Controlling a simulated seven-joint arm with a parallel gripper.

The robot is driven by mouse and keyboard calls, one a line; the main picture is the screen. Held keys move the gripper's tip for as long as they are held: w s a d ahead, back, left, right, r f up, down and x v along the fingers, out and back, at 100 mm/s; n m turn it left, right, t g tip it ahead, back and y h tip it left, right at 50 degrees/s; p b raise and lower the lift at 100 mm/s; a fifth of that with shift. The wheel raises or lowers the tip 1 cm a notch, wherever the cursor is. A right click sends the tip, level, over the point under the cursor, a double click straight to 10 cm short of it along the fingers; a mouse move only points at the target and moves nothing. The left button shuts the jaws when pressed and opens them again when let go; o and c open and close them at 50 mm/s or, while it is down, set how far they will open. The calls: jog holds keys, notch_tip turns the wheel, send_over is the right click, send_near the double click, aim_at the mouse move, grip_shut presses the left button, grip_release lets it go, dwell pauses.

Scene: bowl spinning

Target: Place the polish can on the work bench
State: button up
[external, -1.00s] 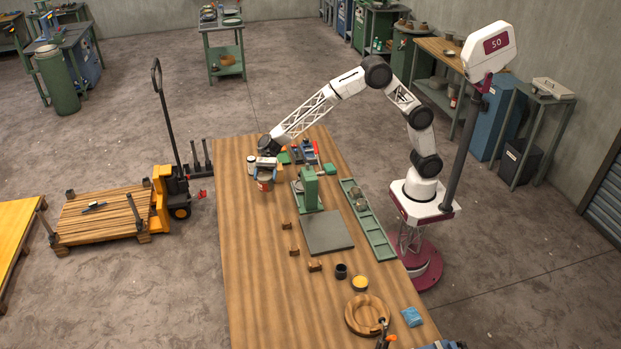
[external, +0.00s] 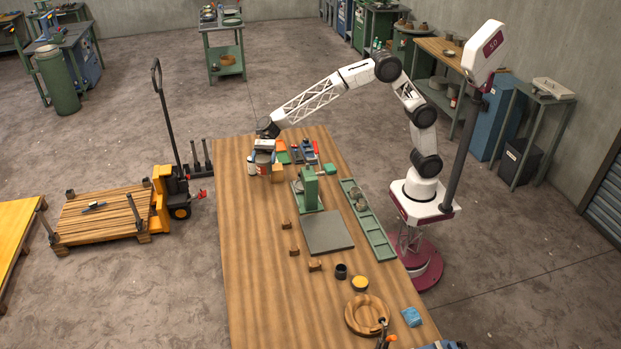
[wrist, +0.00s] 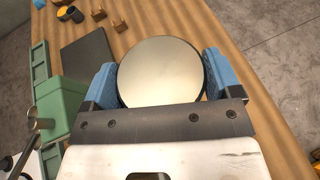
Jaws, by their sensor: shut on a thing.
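The polish can (external: 263,168) is held in my gripper (external: 264,154) over the far left part of the wooden work bench (external: 262,265). In the wrist view, the can's round pale lid (wrist: 160,72) with a dark rim sits between the two blue fingers of my gripper (wrist: 160,66). The fingers press on opposite sides of the can. The can's lower side is hidden in the wrist view. In the external view I cannot tell clearly how far its base is above the bench.
A white bottle (external: 251,165) and a tan block (external: 277,173) are close to the can. A green press (external: 309,188), a grey plate (external: 327,232) and a green tray (external: 367,219) lie nearer. The bench's left front stretch is clear.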

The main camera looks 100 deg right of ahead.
jog(key=s+a+r, duration=0.1)
jog(key=s+a, duration=0.4)
jog(key=s, duration=0.4)
jog(key=s+a+r+m+t, duration=0.1)
jog(key=s+a, duration=0.5)
jog(key=s, duration=0.3)
jog(key=s+a+r, duration=0.2)
jog(key=s+a, duration=0.3)
jog(key=s, duration=0.3)
jog(key=s+a+f, duration=0.1)
jog(key=s+f, duration=0.1)
jog(key=s, duration=0.5)
jog(key=s+a+f, duration=0.1)
jog(key=s+f, duration=0.1)
jog(key=s, duration=0.5)
notch_tip(320, 180, down, 13)
jog(key=shift+m+t+h, duration=0.3)
jog(key=shift+t, duration=0.1)
jog(key=shift+w+a+r, duration=0.1)
jog(key=w+a, duration=0.3)
jog(key=w, duration=0.4)
jog(key=w+a+f, duration=0.1)
jog(key=w+a, duration=0.2)
jog(key=w, duration=0.4)
jog(key=shift+w+a+f, duration=0.15)
jog(key=shift+a+f, duration=0.1)
jog(key=shift+a, duration=0.15)
jog(key=shift+f, duration=1.75)
